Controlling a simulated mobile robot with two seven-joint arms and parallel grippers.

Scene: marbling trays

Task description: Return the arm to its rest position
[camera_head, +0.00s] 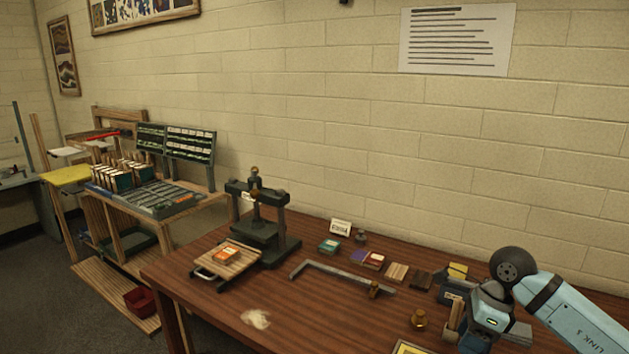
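One of my arms comes in from the right edge. Below the joint, a grey and pale blue arm section (489,314) with a small lit panel hangs over the right end of the wooden table (215,305). I cannot make out gripper fingers on it. No arm shows on the left. The arm hides part of the table's right end and some things there.
A dark press (258,232) stands at the table's back left, with a wooden board (228,262) carrying an orange item before it. The front middle is mostly clear.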

